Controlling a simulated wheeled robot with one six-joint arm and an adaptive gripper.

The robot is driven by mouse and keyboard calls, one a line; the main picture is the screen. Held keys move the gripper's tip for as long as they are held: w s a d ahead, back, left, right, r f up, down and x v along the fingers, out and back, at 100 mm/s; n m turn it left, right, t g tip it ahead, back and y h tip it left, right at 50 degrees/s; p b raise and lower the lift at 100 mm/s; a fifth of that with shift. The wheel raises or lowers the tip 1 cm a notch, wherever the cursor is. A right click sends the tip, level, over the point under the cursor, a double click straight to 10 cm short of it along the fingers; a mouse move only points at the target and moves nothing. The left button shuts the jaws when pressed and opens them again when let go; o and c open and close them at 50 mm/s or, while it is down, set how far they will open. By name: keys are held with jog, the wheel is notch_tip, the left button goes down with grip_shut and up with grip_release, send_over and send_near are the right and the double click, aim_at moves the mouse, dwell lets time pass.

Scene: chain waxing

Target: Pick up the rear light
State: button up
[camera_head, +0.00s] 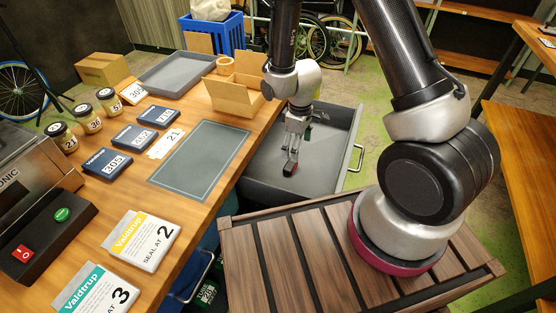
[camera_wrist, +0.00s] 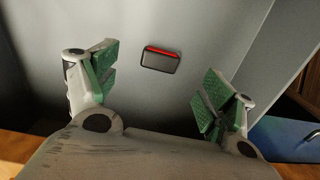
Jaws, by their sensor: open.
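The rear light (camera_wrist: 160,58) is a small dark block with a red strip along one edge. In the wrist view it lies on a grey surface, beyond and between the fingertips. In the head view the rear light (camera_head: 290,168) shows as a small dark and red piece by the fingertips, inside an open grey drawer (camera_head: 345,160). My gripper (camera_head: 293,145) points down into the drawer. In the wrist view my gripper (camera_wrist: 158,85) has its green-padded fingers spread wide, with nothing between them. Whether the fingertips touch the drawer floor cannot be told.
The drawer's walls surround my gripper. The wooden workbench (camera_head: 130,200) on the left holds an open cardboard box (camera_head: 235,97), a grey tray (camera_head: 178,75), several jars and labelled boxes, and a dark mat (camera_head: 203,158). A blue crate (camera_head: 213,37) stands behind.

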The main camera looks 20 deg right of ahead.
aim_at(294, 165)
jog(key=f, duration=0.9)
jog(key=shift+a, duration=0.3)
jog(key=shift+r, duration=0.1)
jog(key=c, duration=1.1)
